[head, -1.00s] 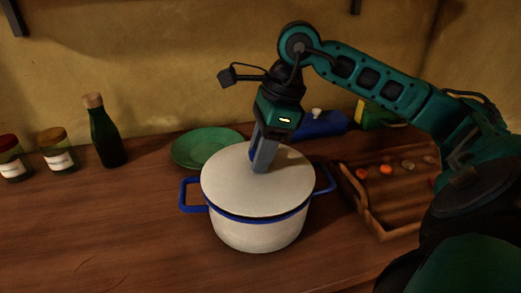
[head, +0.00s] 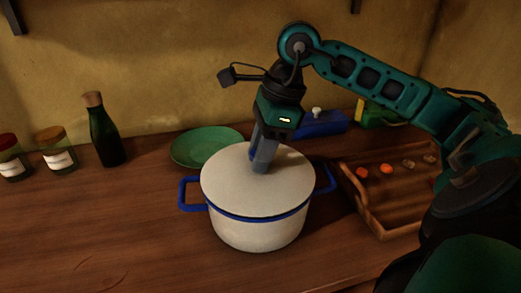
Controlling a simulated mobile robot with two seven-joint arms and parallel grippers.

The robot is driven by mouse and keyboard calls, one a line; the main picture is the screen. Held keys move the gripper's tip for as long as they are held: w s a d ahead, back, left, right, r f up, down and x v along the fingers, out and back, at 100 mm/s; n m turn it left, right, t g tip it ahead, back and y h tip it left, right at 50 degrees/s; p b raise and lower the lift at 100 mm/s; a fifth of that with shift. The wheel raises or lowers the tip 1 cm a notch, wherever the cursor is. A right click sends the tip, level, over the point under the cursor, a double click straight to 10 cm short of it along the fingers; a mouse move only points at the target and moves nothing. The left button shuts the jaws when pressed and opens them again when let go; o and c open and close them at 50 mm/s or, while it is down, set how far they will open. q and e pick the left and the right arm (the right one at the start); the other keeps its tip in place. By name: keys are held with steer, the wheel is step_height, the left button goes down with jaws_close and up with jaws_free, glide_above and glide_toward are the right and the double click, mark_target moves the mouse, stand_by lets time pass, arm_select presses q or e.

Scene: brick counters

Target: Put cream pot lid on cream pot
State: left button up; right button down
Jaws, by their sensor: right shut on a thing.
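The cream pot (head: 258,234) stands upright on the wooden counter, with blue handles on its left and right sides. The cream pot lid (head: 235,184) lies over the pot's top, with a blue rim between them. It looks level and covers the opening; I cannot tell whether it is fully seated. My right gripper (head: 261,168) points down at the middle of the lid, shut on the lid's knob, which the fingers hide. My left gripper is not in view.
A green plate (head: 192,148) lies behind the pot. A wooden tray (head: 385,215) with several small round items is at right. A blue container (head: 322,124) stands behind. A dark bottle (head: 105,137) and two jars (head: 56,150) stand at left. The front left counter is clear.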

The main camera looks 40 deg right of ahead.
steer(key=shift+f+b, duration=0.35)
steer(key=shift+b, duration=0.1)
stand_by(0.8)
steer(key=shift+c, duration=1)
jaws_free()
